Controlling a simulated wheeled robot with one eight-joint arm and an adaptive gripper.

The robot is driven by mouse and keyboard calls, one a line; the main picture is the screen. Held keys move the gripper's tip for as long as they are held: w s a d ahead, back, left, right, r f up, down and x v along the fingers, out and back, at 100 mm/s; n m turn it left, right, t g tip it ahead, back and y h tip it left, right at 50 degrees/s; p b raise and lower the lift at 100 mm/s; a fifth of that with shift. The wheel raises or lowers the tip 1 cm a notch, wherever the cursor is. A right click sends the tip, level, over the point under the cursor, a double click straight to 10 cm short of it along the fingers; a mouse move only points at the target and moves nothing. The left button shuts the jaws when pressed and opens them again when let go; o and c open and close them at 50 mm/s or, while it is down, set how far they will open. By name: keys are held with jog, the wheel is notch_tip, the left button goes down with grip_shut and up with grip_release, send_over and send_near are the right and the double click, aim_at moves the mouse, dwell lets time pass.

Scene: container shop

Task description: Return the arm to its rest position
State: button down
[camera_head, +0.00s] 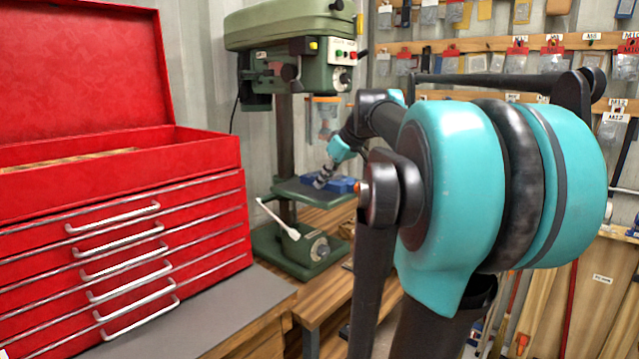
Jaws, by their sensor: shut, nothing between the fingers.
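My arm, with teal and black joints, fills the middle and right of the head view. It reaches away from me and bends down toward the drill press. My gripper (322,179) is small and far off, at the end of the arm beyond a teal wrist part. It points down and left, in front of the drill press column and close to the blue vise on the press table. It is shut and empty. I cannot tell whether it touches the vise.
A green drill press (291,30) stands on a wooden bench, with a blue vise (341,184) on its table. A red tool chest (120,235) with an open lid stands at left on a grey-topped surface (215,310). Pegboard rails with hanging packets (505,45) line the back wall.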

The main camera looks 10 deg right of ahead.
jog(key=s+f+m+h, duration=0.1)
jog(key=s+f+m, duration=0.1)
jog(key=s+f, duration=0.5)
jog(key=s+a+f+m+g+h, duration=0.1)
jog(key=s+f, duration=0.7)
jog(key=f, duration=0.9)
jog(key=s+f+m+h, duration=0.2)
jog(key=s+f+m, duration=0.2)
jog(key=s+f, duration=0.3)
notch_tip(320, 180, down, 5)
jog(key=shift+s+a+f+g, duration=0.2)
jog(key=shift+s+a+g, duration=0.15)
jog(key=shift+s+g, duration=0.05)
